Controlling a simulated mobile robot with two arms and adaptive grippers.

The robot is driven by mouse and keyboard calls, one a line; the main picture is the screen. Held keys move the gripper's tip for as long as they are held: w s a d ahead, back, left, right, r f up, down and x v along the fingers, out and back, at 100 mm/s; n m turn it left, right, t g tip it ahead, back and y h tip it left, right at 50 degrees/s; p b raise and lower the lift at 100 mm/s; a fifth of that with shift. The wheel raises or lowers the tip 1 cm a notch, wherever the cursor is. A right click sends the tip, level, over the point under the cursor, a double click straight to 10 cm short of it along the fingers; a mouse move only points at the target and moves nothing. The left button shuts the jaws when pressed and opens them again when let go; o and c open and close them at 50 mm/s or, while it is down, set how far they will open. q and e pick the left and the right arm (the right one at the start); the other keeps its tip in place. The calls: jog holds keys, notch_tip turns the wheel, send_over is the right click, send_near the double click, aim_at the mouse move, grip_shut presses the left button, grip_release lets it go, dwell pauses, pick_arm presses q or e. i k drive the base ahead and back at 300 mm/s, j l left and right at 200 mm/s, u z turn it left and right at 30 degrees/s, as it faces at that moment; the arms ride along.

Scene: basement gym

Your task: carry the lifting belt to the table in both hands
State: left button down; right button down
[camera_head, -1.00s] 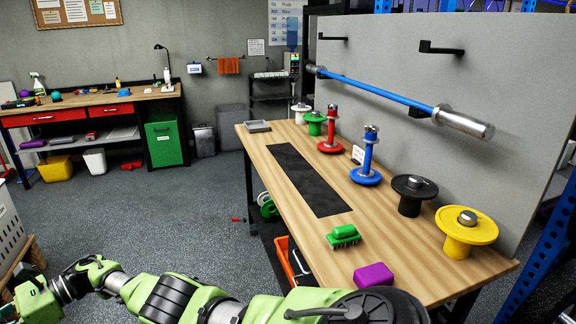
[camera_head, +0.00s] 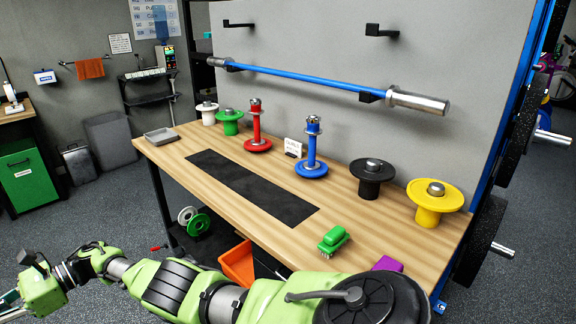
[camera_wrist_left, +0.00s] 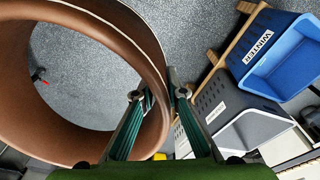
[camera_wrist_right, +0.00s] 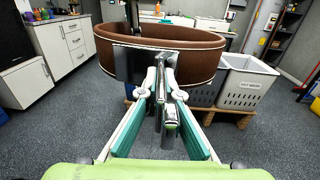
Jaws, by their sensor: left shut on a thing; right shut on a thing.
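The lifting belt (camera_wrist_left: 75,15) is a brown leather loop with pale stitching along its edges. My left gripper (camera_wrist_left: 160,95) is shut on the band at one side of the loop. In the right wrist view the belt (camera_wrist_right: 205,55) hangs level above the floor, and my right gripper (camera_wrist_right: 162,85) is shut on it at the dark, metal buckle part. The head view shows neither the belt nor the gripping fingers; one green arm of mine stretches left along its bottom edge. The wooden table (camera_head: 172,155) stands ahead, with a dark mat (camera_head: 250,187) on it.
The table carries a grey tray (camera_head: 162,136), several plate stands, a green brush (camera_head: 333,240) and a purple block (camera_head: 387,264). A blue barbell (camera_head: 300,76) hangs on the panel behind. An orange bin (camera_head: 238,263) is below. Crates (camera_wrist_right: 245,85) stand on a pallet beyond the belt.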

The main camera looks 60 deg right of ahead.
aim_at(269, 190)
jog(key=i+l+z, duration=0.1)
jog(key=i+z, duration=0.35)
jog(key=i+j+z, duration=0.1)
jog(key=i+z, duration=0.3)
jog(key=i, duration=0.15)
jog(key=i+z, duration=0.15)
jog(key=z, duration=0.3)
jog(key=i+z, duration=0.1)
jog(key=z, duration=1.35)
